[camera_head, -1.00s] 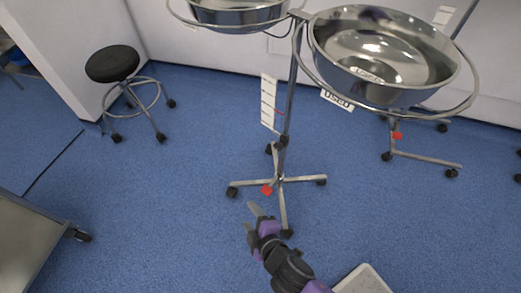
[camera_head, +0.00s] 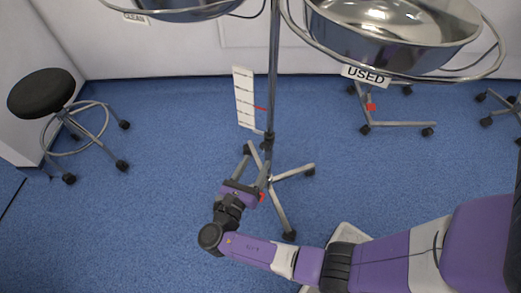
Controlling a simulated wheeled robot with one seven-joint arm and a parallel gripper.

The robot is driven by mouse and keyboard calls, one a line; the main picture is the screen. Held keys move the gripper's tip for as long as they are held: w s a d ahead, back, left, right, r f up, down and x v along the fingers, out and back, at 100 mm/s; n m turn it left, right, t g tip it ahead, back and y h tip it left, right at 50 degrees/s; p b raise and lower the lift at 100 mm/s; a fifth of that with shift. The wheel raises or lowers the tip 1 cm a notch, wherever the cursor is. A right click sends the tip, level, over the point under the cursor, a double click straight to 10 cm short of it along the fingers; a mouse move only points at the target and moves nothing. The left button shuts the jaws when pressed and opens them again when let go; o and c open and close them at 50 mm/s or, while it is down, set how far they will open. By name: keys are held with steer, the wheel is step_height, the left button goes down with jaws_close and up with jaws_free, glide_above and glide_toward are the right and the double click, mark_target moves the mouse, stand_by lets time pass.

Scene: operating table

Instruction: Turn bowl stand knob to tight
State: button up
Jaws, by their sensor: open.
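The bowl stand's metal pole (camera_head: 273,90) rises from a wheeled base (camera_head: 281,212) in the middle of the head view. A small black knob or collar (camera_head: 267,141) sits low on the pole, under a white scale plate (camera_head: 244,97) with a red pointer (camera_head: 260,108). My gripper (camera_head: 256,160) is open, its fingers pointing up toward the pole just below the black part. It looks empty; I cannot tell whether it touches the pole. My purple arm comes in from the right.
A steel bowl (camera_head: 395,35) labelled USED sits in a ring at upper right; another bowl (camera_head: 185,8) labelled CLEAN is cut off at the top. A black stool (camera_head: 42,93) stands left. Another wheeled base (camera_head: 400,125) stands behind.

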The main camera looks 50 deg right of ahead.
mark_target(264, 149)
steer(key=shift+b+x, duration=0.6)
steer(key=shift+x, duration=2.45)
steer(key=shift+s, duration=0.1)
jaws_close()
